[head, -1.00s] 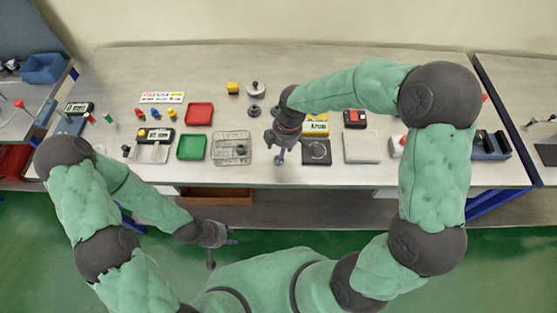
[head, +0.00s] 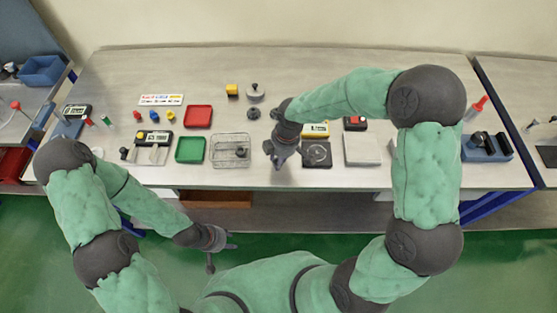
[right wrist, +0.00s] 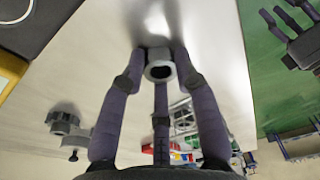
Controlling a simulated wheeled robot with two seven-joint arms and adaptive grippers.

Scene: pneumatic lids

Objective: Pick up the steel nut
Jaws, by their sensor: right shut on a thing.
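The steel nut (right wrist: 160,66) is a grey ring with a dark hole. It sits between the fingertips of my right gripper (right wrist: 158,62) in the right wrist view, with finger pads pressed on its sides. In the head view my right gripper (head: 280,160) points down over the front part of the bench, between the wire basket and a dark square tray; the nut cannot be made out there. How far it is above the bench is hard to tell. My left gripper (head: 223,246) is open and empty, low in front of the bench.
A wire basket (head: 217,137) holding a dark part stands left of my right gripper. A dark square plate (head: 317,153) and a pale plate (head: 362,149) lie to the right. Grey round parts (head: 255,92) stand behind.

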